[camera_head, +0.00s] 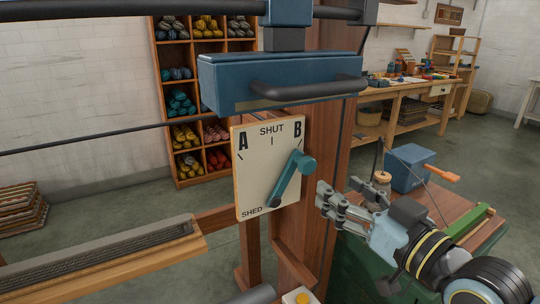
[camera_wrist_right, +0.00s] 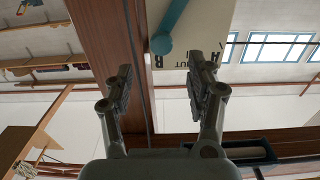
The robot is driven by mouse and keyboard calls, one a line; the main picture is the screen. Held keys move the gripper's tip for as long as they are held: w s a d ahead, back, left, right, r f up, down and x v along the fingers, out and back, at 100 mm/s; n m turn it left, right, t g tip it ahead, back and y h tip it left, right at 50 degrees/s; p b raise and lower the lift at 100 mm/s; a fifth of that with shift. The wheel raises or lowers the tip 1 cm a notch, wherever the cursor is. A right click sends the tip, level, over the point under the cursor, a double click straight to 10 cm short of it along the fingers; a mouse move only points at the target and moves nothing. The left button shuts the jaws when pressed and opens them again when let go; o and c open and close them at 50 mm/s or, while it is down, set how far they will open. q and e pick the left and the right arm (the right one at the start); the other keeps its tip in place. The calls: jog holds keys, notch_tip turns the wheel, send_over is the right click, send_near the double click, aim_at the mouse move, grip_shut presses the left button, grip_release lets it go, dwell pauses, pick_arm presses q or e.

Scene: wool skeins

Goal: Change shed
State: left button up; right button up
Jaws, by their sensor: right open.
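The shed panel (camera_head: 256,170) is a cream board marked A, SHUT and B on a wooden post. Its teal lever (camera_head: 291,180) has its knob end up and to the right, beneath the B. My right gripper (camera_head: 326,200) is open and empty, just right of the lever and apart from it. In the right wrist view the open fingers (camera_wrist_right: 163,85) stand on either side of the picture, with the lever's knob (camera_wrist_right: 161,43) beyond and between them. The panel (camera_wrist_right: 200,45) shows there upside down. My left gripper is not in view.
A blue housing (camera_head: 280,82) with a dark handle sits above the panel. A wooden beam (camera_head: 110,265) runs at lower left. A small table at right holds a blue box (camera_head: 410,168) and an orange-handled tool (camera_head: 442,173). Wool shelves (camera_head: 157,100) stand behind.

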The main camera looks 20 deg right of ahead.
aim_at(310, 166)
jog(key=w, duration=0.3)
jog(key=w+a+b, duration=0.1)
jog(key=w, duration=0.2)
jog(key=w+b, duration=0.1)
jog(key=w, duration=0.3)
jog(key=shift+a+r, duration=0.25)
jog(key=shift+r, duration=0.05)
grip_shut()
